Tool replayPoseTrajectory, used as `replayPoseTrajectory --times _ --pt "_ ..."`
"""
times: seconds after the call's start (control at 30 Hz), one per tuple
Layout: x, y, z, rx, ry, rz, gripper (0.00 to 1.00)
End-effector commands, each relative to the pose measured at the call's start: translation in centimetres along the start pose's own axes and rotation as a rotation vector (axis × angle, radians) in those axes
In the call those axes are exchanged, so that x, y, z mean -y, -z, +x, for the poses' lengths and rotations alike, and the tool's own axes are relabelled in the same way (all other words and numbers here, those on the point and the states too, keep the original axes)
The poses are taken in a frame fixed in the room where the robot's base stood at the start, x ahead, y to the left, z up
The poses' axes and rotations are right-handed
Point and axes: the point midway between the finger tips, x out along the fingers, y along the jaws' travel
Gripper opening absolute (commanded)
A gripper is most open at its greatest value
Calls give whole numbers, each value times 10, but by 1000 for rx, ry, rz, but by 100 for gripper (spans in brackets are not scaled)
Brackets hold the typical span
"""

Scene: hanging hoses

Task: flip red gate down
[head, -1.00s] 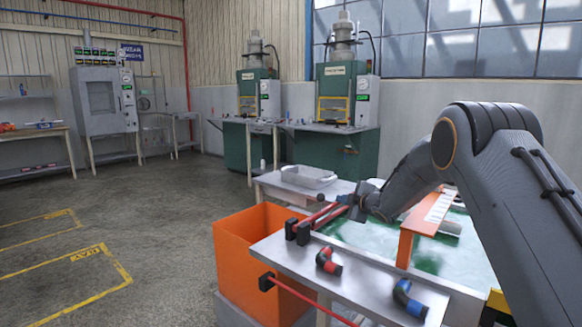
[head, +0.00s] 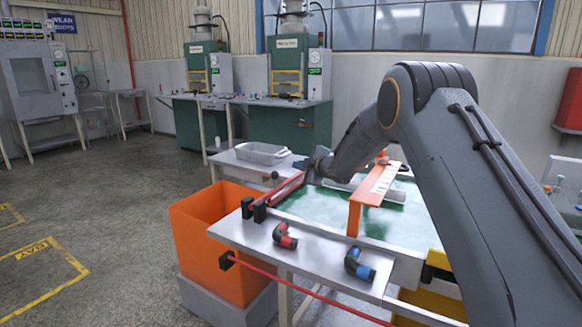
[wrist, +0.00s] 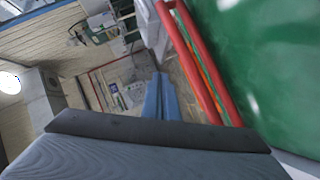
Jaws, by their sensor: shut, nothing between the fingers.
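The red gate (head: 287,190) is a pair of red bars along the left edge of the green-topped table (head: 325,212), running back from black blocks (head: 253,208). The bars look low, but I cannot tell their exact tilt. In the wrist view the red gate (wrist: 198,62) slants beside the green surface, right of my fingers. My gripper (head: 308,172) is at the far end of the bars, close to them; contact is unclear. In the wrist view my gripper (wrist: 161,95) shows blue-grey fingers together, with nothing between them. My arm partly hides the table's right side.
An orange bin (head: 215,245) stands left of the table. A grey tray (head: 262,152) sits behind. Red-black (head: 284,236) and blue-black (head: 358,264) fittings lie in front, above a thin red rod (head: 305,293). An orange stand (head: 372,190) rises from the table. Floor at left is clear.

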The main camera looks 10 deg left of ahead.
Motion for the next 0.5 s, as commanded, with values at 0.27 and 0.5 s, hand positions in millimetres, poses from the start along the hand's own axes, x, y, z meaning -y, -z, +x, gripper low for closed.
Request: replayPoseTrajectory --times 0.27,0.5 --pt "-31 -15 -54 2 -3 0 0" --pt "-43 -21 -79 0 -1 0 0"
